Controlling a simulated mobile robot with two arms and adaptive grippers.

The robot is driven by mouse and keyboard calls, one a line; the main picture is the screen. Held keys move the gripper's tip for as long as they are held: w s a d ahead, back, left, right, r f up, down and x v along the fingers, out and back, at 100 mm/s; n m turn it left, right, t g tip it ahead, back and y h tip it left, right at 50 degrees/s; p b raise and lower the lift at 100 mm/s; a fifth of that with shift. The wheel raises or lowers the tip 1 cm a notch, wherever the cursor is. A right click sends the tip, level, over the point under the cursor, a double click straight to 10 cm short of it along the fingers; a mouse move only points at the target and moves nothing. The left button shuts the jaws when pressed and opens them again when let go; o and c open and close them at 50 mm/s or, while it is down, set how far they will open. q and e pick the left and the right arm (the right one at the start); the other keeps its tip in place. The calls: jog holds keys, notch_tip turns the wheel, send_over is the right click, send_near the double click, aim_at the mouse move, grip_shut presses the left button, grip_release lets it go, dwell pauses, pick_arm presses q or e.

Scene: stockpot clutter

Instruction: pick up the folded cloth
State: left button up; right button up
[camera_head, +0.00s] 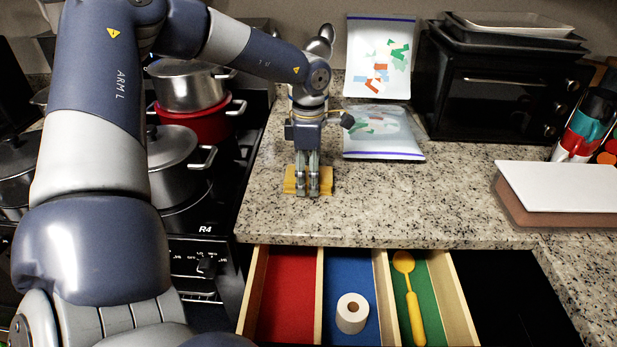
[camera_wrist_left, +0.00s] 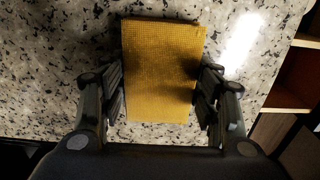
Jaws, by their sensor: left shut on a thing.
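The folded cloth (camera_head: 290,181) is a flat yellow rectangle with a waffle texture, at the counter's front left, above the open drawer. My left gripper (camera_head: 307,190) points straight down over it, and its fingers hide the cloth's middle in the head view. In the left wrist view the folded cloth (camera_wrist_left: 160,45) lies between the two fingers of my left gripper (camera_wrist_left: 163,88), one at each long side. The gripper is shut on it. The cloth is at counter level; any lift is too small to tell. My right gripper is not in view.
The open drawer (camera_head: 383,300) has red, blue and green compartments, with a paper roll (camera_head: 352,313) and yellow spoon (camera_head: 409,290). Pots (camera_head: 175,160) stand left on the stove. Bags (camera_head: 382,133), a toaster oven (camera_head: 500,90) and a white-topped block (camera_head: 560,185) stand behind and right.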

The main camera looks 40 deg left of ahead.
pick_arm(q)
notch_tip(320, 180, up, 4)
jog(key=shift+r+p, duration=0.1)
jog(key=shift+p, duration=0.7)
jog(key=s, duration=0.3)
jog(key=shift+b, duration=0.3)
jog(key=s, duration=0.3)
jog(key=s+p, duration=0.1)
jog(key=s, duration=0.3)
jog(key=s+a+r+p, duration=0.1)
jog(key=s, duration=0.3)
jog(key=shift+s+a+f+p, duration=0.15)
jog(key=shift+s+p, duration=0.3)
jog(key=shift+s, duration=0.5)
jog(key=shift+o, duration=0.6)
